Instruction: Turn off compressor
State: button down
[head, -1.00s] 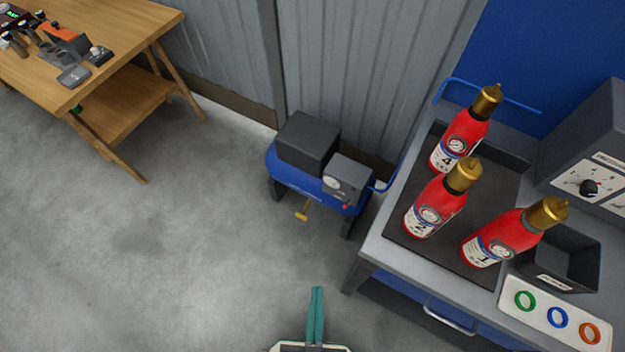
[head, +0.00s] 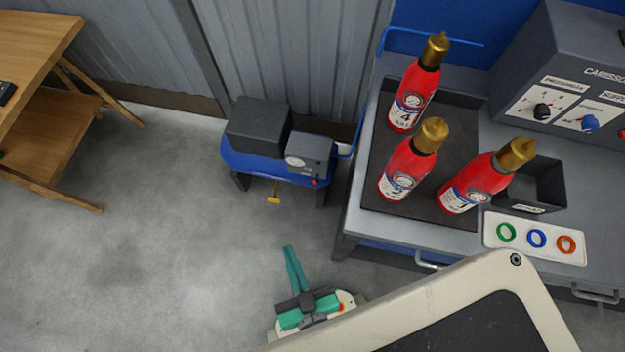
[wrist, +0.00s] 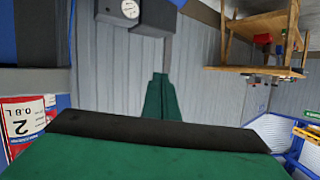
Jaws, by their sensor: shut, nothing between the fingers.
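The compressor (head: 258,166) stands on the floor against the corrugated wall, with a blue tank, a black block on top and a grey control box (head: 309,152). The box has a round gauge facing out. A small red knob (head: 315,182) shows at the box's lower edge, and a yellow handle (head: 273,199) hangs below the tank. My gripper (head: 288,248) has teal fingers pressed together, empty, below and apart from the compressor in the picture. In the wrist view the closed fingertips (wrist: 160,78) show below the dark box with its gauge (wrist: 130,9); the red knob is not visible there.
A grey bench (head: 350,222) on the right holds red extinguishers (head: 410,165), a black bin (head: 540,185), a ring plate (head: 535,238) and a control cabinet (head: 540,60). A wooden table (head: 35,40) stands at left. The floor between is clear.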

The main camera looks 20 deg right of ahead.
aim_at(315, 182)
jog(key=w+d+f+m+g+h, duration=0.1)
jog(key=w+d+f+m+g, duration=0.2)
jog(key=w+f+m, duration=0.35)
jog(key=w+d+f+m+g+h, duration=0.1)
jog(key=w+d+f+m+g, duration=0.25)
jog(key=w+f, duration=0.45)
jog(key=w+d+r+m+g+h, duration=0.1)
jog(key=w+d+m+g, duration=0.3)
jog(key=w+m, duration=0.5)
jog(key=shift+w+r+m+g+h, duration=0.2)
jog(key=shift+m+g+h, duration=0.6)
jog(key=shift+m, duration=1.8)
jog(key=shift+g+y, duration=0.25)
jog(key=shift+y, duration=0.05)
jog(key=shift+d, duration=0.1)
jog(key=x, duration=1.4)
jog(key=shift+f, duration=0.1)
